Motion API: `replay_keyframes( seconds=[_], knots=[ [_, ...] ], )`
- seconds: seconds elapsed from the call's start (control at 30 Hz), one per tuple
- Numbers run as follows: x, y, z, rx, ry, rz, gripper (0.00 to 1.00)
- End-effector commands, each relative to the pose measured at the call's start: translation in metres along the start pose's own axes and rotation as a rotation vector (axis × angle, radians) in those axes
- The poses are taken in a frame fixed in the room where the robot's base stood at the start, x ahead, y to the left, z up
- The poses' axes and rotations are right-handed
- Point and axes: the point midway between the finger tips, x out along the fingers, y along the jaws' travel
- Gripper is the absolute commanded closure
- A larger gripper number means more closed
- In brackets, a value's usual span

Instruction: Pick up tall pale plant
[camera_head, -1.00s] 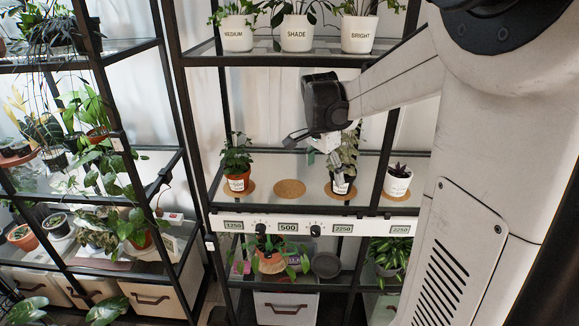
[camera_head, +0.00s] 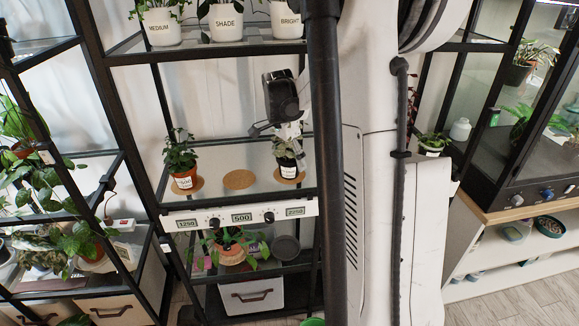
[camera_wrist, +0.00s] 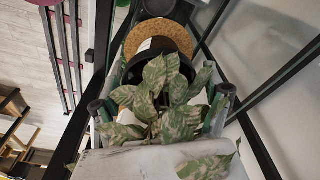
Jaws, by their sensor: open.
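The tall pale plant, with mottled pale-green leaves, stands on the glass middle shelf in a dark pot with a white label (camera_head: 288,171). In the wrist view its leaves (camera_wrist: 165,118) fill the space between the fingers, and a cork coaster (camera_wrist: 165,37) shows beyond its dark pot. My gripper (camera_head: 281,131) is at the plant's upper part in the head view. In the wrist view my gripper (camera_wrist: 160,98) is open, one finger on each side of the foliage. Leaves hide the stem and most of the pot, so I cannot tell whether the fingers touch it.
Black shelf posts and the shelf above, with white pots labelled SHADE (camera_head: 226,24) and others, frame the space. My arm hides the shelf's right side.

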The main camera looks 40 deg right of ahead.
Motion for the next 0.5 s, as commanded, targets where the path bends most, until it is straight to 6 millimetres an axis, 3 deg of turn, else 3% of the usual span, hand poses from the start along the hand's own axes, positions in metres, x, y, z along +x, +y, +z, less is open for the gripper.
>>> replay_keyframes(
  seconds=[0.2,0.5],
  knots=[
    [0.029,0.000,0.000,0.001,0.000,0.000,0.20],
    [0.034,0.000,0.000,0.000,0.000,0.000,0.20]
  ],
)
